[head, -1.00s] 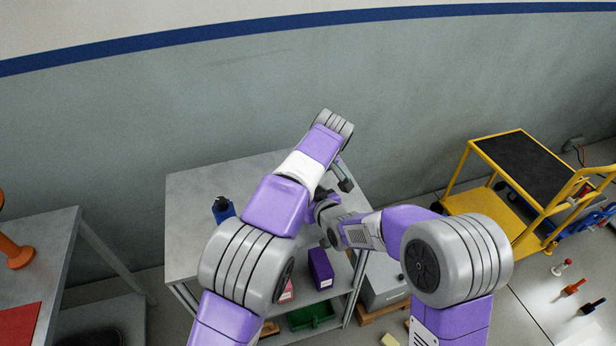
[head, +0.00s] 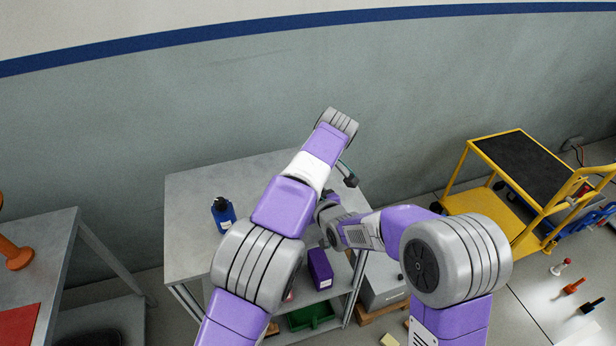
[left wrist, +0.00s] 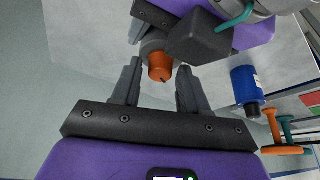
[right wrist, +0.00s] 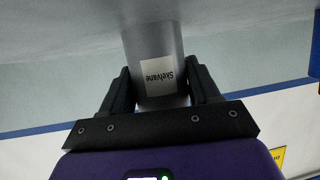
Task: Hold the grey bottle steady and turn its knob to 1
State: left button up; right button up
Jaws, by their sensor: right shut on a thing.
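The grey bottle (right wrist: 152,40) shows in the right wrist view with a white label reading "Skelvane". My right gripper (right wrist: 158,72) is shut on its body, one finger on each side. In the left wrist view the bottle's orange knob (left wrist: 160,67) faces the camera, with a small dark mark on it. My left gripper (left wrist: 157,74) is open, with its fingertips apart on either side of the knob. I see gaps between the fingers and the knob. The knob's number marks cannot be read.
A blue bottle (head: 223,214) stands on the grey table (head: 190,190), left of my left arm. A purple box (head: 320,268) and a green bin (head: 312,315) are lower down. A yellow cart (head: 520,190) stands at the right. The table's left part is mostly clear.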

pick_arm(q)
jog(key=shift+o, duration=0.7)
jog(key=v, duration=1.2)
jog(key=shift+d, duration=0.1)
pick_arm(e)
jog(key=o, duration=1.5)
